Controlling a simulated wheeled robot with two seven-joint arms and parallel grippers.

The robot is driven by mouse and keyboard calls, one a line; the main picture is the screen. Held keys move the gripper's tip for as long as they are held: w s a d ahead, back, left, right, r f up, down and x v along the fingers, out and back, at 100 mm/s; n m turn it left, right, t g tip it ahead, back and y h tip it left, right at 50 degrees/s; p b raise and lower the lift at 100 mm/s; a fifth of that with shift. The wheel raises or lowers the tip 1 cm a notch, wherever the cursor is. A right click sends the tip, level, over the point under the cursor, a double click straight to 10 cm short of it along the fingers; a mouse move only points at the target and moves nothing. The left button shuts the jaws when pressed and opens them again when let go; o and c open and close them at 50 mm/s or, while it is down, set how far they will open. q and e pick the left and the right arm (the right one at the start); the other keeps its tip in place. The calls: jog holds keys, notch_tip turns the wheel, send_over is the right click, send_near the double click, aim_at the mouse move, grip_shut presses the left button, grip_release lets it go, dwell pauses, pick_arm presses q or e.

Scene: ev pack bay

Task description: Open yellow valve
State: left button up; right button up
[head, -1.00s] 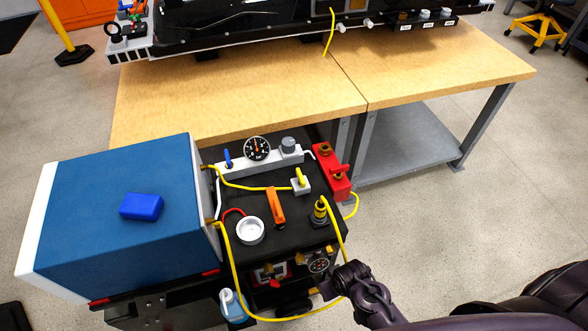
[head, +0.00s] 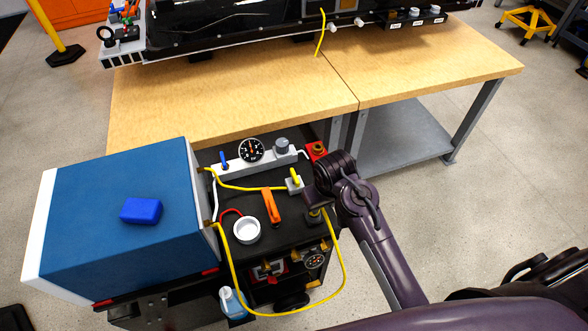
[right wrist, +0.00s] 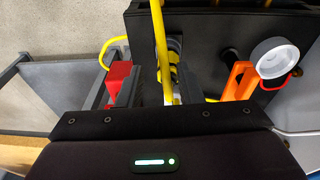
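The yellow valve (head: 294,177) is a small upright yellow handle on a pale block, on the black top of the cart in the head view. My right gripper (head: 314,192) is just right of the valve, low over the cart top. In the right wrist view my right gripper (right wrist: 143,88) has its fingers spread, with a red block and yellow parts showing between or beyond them. I cannot tell there which yellow part is the valve handle. I see no contact with the valve. My left gripper is not in view.
A yellow hose (head: 233,275) loops around the cart front. An orange lever (head: 271,206), a white cup (head: 247,230) and a dial gauge (head: 251,150) share the cart top. A blue box (head: 120,215) stands left. A wooden bench (head: 220,105) lies behind.

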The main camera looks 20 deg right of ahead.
jog(key=w+g, duration=0.1)
jog(key=w, duration=0.8)
notch_tip(320, 180, up, 2)
jog(key=r, duration=0.1)
send_over(294, 173)
jog(key=shift+s+d+f+m+g, duration=0.1)
jog(key=shift+s+f+m+g, duration=0.2)
jog(key=shift+g, duration=0.1)
jog(key=shift+w+r, duration=0.2)
jog(key=shift+f, duration=3.8)
grip_shut()
